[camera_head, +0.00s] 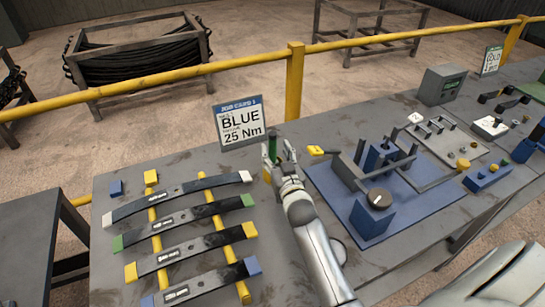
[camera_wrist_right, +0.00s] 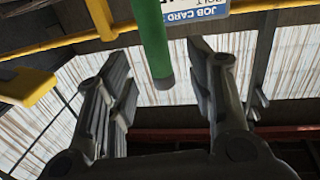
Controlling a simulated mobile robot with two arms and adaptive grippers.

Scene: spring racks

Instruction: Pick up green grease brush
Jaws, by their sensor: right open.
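The green grease brush (camera_head: 272,147) shows as a green handle near the back edge of the workbench, just below the job card. In the right wrist view, its round green handle (camera_wrist_right: 152,42) hangs in from the top, between the two fingers. My right gripper (camera_head: 279,157) is open around or just beside the handle; in the wrist view, its fingers (camera_wrist_right: 163,95) stand apart with gaps on both sides of the handle. The lower part of the brush is hidden by the gripper. My left gripper is not in view.
A job card reading BLUE 25 Nm (camera_head: 240,130) stands behind the bench edge. Several leaf springs lie on yellow bars (camera_head: 207,208) at left. A blue fixture (camera_head: 375,215) is right of my arm. A yellow-handled item (camera_head: 316,150) lies close to the gripper. A yellow railing (camera_head: 295,85) runs behind.

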